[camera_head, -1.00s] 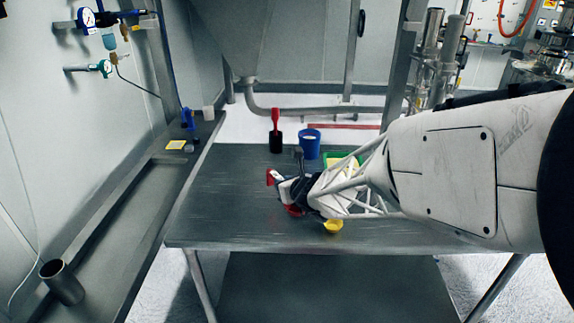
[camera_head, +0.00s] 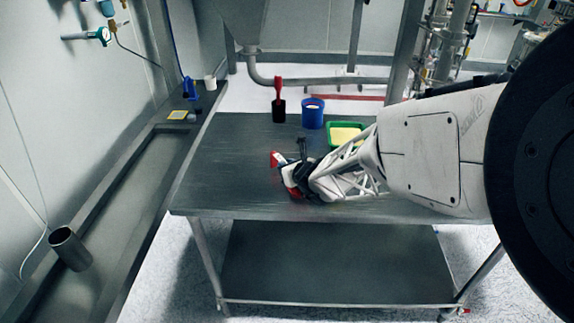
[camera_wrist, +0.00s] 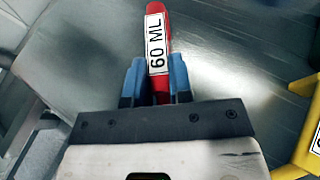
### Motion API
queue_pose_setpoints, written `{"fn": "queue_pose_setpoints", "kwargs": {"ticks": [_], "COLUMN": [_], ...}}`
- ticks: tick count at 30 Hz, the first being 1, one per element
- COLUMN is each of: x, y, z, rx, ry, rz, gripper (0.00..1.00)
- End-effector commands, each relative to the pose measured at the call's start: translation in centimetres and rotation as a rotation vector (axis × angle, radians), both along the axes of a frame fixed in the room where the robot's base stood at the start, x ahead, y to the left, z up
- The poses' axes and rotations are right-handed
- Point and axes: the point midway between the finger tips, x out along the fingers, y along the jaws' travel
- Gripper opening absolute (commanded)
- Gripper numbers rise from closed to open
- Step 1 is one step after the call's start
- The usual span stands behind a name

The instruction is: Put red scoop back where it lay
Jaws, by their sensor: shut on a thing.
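My gripper (camera_head: 284,174) is shut on the red scoop (camera_head: 275,159) over the front middle of the steel table (camera_head: 215,185). In the wrist view the scoop's red handle (camera_wrist: 160,22), labelled "60 ML", stands between the blue fingers (camera_wrist: 154,80) and points away from the wrist. Red also shows beneath the gripper in the head view; the scoop's bowl is not clearly seen. I cannot tell whether the scoop touches the tabletop. A yellow scoop (camera_wrist: 302,125) lies at the right edge of the wrist view; my arm hides it in the head view.
At the table's back stand a black container with a red-handled tool (camera_head: 279,112), a blue cup (camera_head: 313,115) and a green tray with yellow contents (camera_head: 329,140). The left part of the tabletop is clear. A metal cup (camera_head: 68,248) stands on the left bench.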

Motion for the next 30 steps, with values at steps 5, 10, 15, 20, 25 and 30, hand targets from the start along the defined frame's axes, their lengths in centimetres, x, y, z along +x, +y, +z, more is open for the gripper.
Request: {"fn": "queue_pose_setpoints", "kwargs": {"ticks": [5, 10, 15, 20, 25, 30], "x": [0.01, 0.0, 0.0, 0.0, 0.01, -0.01], "y": [0.0, 0.0, 0.0, 0.0, 0.0, 0.01], "z": [0.02, -0.03, -0.21, -0.43, -0.66, -0.92], "rx": [0.0, 0.0, 0.0, 0.0, 0.0, 0.0], "ry": [0.0, 0.0, 0.0, 0.0, 0.0, 0.0], "rz": [0.0, 0.0, 0.0, 0.0, 0.0, 0.0], "gripper": [0.0, 0.0, 0.0, 0.0, 0.0, 0.0]}}
